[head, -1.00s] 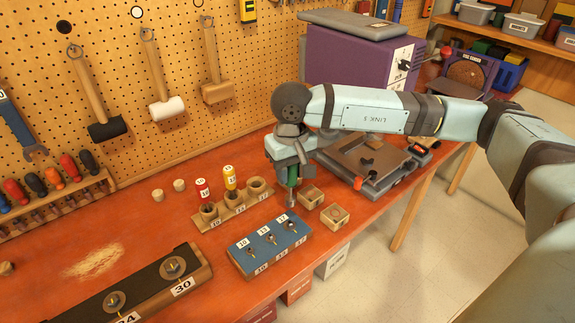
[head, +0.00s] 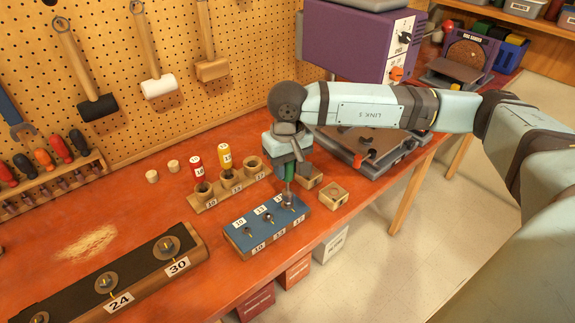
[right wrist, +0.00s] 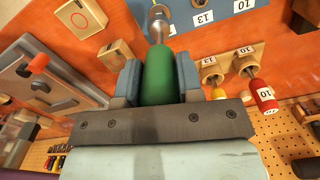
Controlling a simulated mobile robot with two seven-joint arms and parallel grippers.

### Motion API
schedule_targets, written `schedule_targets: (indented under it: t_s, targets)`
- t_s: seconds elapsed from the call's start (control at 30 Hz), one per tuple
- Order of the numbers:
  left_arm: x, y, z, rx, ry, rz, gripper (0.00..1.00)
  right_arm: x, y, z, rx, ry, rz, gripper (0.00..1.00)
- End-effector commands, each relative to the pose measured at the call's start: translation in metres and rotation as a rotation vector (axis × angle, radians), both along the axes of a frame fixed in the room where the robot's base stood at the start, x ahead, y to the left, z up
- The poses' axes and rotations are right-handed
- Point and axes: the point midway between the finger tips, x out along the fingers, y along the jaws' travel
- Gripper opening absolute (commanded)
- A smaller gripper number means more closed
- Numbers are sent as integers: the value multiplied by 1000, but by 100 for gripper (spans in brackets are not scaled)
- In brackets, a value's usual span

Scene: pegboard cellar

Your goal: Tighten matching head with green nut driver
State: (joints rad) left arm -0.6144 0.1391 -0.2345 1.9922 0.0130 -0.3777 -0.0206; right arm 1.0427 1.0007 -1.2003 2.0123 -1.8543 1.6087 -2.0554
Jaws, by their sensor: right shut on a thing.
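My right gripper (head: 289,170) is shut on the green nut driver (right wrist: 158,72), which it holds upright, shaft down. The driver's metal socket end (head: 287,202) is at the rightmost head of the blue block (head: 258,228); I cannot tell whether it is seated on it. The block's other two heads, by labels 10 and 13, stand free. The wooden rack (head: 224,197) behind holds a red driver (head: 198,169) marked 10 and a yellow driver (head: 225,156); its right hole is empty. My left gripper is not in view.
Two small wooden blocks, one of them here (head: 333,194), lie right of the blue block. A grey vise-like machine (head: 375,150) stands behind them. A dark strip with large bolts (head: 140,272) lies front left. Two corks (head: 152,176) stand left of the rack.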

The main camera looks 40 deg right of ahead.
Motion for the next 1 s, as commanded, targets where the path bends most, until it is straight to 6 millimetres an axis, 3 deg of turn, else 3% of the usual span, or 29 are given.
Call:
schedule_targets:
  t_s: [1.0]
  targets:
    - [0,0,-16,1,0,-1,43,0,0,-16,0,0,0,0]
